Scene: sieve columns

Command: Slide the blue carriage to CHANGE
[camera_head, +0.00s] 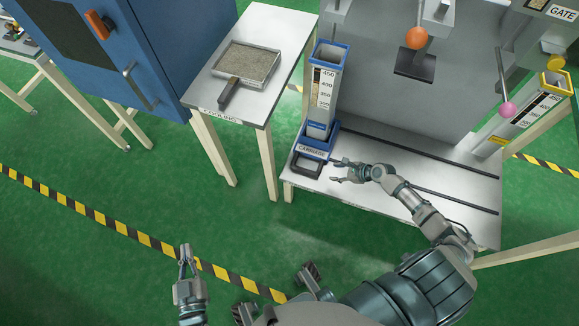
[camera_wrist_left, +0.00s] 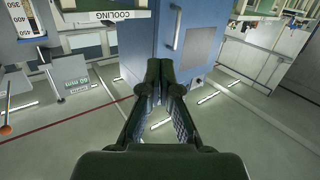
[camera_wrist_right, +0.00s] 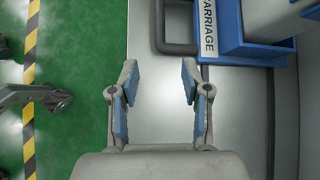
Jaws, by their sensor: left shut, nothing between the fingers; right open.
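The blue carriage (camera_head: 318,140), labelled CARRIAGE, stands at the left end of the bench rails and bears a tall scaled column (camera_head: 325,88). Its dark loop handle (camera_head: 304,167) sticks out at the front. In the right wrist view the handle (camera_wrist_right: 158,28) and carriage (camera_wrist_right: 252,48) lie beyond the fingertips. My right gripper (camera_head: 334,170) is open and empty, just right of the handle and apart from it. My left gripper (camera_head: 184,252) is shut and empty over the green floor; it also shows in the left wrist view (camera_wrist_left: 160,68). No CHANGE marking is readable.
Two dark rails (camera_head: 420,157) run rightward along the white bench (camera_head: 462,180). A second column (camera_head: 522,115) with yellow trim stands at the right, near the GATE label. A cooling table (camera_head: 270,50) with a handled sieve tray (camera_head: 246,64) is at left, beside a blue cabinet (camera_head: 150,40).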

